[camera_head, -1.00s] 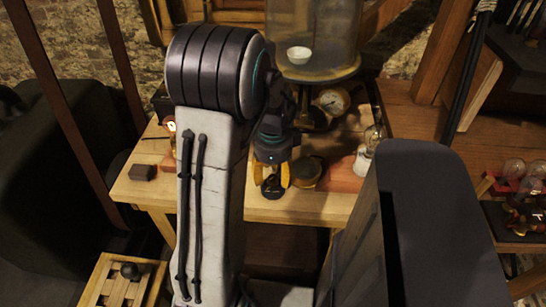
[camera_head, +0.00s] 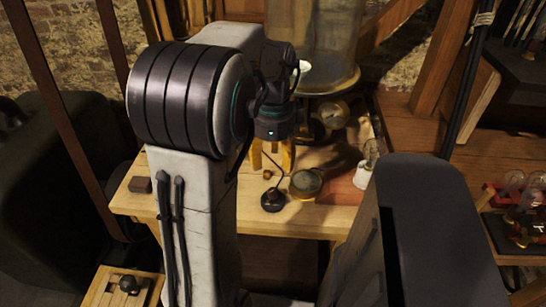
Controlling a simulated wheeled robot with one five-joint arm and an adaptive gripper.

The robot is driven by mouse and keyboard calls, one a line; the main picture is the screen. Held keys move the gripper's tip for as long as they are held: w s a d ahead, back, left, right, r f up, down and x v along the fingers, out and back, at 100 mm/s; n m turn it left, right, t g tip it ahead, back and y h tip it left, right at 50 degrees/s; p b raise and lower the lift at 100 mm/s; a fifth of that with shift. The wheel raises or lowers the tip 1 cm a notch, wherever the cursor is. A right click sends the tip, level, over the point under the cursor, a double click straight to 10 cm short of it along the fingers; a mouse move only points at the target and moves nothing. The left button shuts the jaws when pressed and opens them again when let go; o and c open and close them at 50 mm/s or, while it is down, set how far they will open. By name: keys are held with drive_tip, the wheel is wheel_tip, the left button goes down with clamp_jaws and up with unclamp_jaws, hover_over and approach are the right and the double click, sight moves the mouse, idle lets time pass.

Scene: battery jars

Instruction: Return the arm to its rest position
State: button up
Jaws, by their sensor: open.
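My gripper (camera_head: 271,156) is at the centre of the view, with two yellow fingers apart and nothing seen between them. It hangs over the wooden table (camera_head: 228,212), behind a small black round-based object (camera_head: 273,201) with a thin stem. That object stands on the table, apart from the fingers. My arm rises at the left and bends at a large dark joint, hiding part of the table.
A round brass-rimmed piece (camera_head: 305,183) lies right of the black object. A large glass jar (camera_head: 315,45), a gauge (camera_head: 333,112) and a glass bulb (camera_head: 372,150) stand farther back and right. A dark block (camera_head: 140,184) sits at the table's left.

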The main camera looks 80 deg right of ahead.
idle(0.8)
drive_tip(key=f+n, duration=0.1)
drive_tip(key=n, duration=0.6)
drive_tip(key=a+f+n, duration=0.1)
drive_tip(key=n, duration=0.2)
drive_tip(key=shift+f+n, duration=0.3)
drive_tip(key=shift+f, duration=0.05)
drive_tip(key=w+a+r+n+t+p, duration=0.1)
drive_tip(key=w+a+r+n+p, duration=0.1)
drive_tip(key=w+a+n, duration=0.5)
drive_tip(key=w+a+r+n+t+p, duration=0.1)
drive_tip(key=w+a+r+n, duration=0.3)
drive_tip(key=a, duration=1.1)
drive_tip(key=w+a+r+n+t+p, duration=0.1)
drive_tip(key=w+a+r+n+p, duration=0.2)
drive_tip(key=w+a+n, duration=0.7)
drive_tip(key=a+n, duration=0.1)
drive_tip(key=n, duration=0.2)
drive_tip(key=shift+w+a+r+n, duration=0.15)
drive_tip(key=shift+r+n, duration=0.25)
